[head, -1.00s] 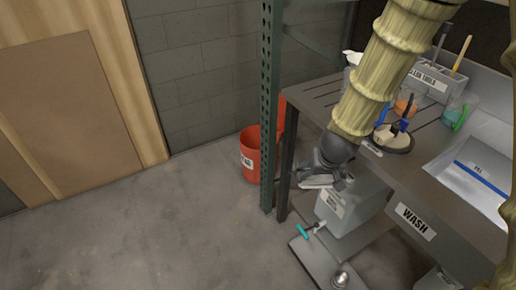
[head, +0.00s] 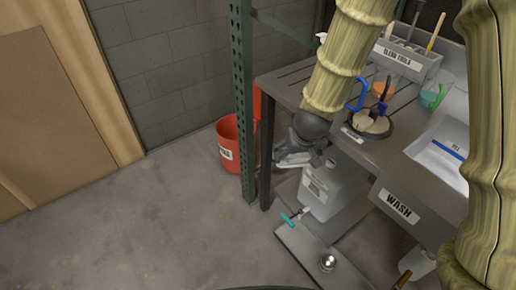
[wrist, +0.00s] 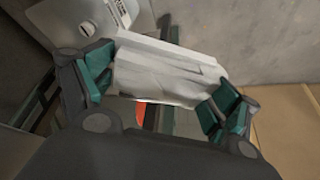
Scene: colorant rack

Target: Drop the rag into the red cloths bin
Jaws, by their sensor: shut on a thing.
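My gripper (head: 297,160) is at the bench's left end, right of the red bin in the head view. In the wrist view its two teal-padded fingers (wrist: 160,92) are shut on a pale grey-white rag (wrist: 165,72), which spans between them. The rag also shows below the gripper in the head view (head: 294,160). The red bin (head: 229,140) stands on the floor by the wall, partly behind the green post; its white label is only partly visible. An orange-red patch shows below the rag in the wrist view, but I cannot tell what it is.
A perforated green post (head: 243,100) and the dark bench leg (head: 266,150) stand between my gripper and the bin. The WASH bench (head: 392,160) is at right, with a grey container (head: 325,190) beneath. The floor (head: 150,220) at left is clear.

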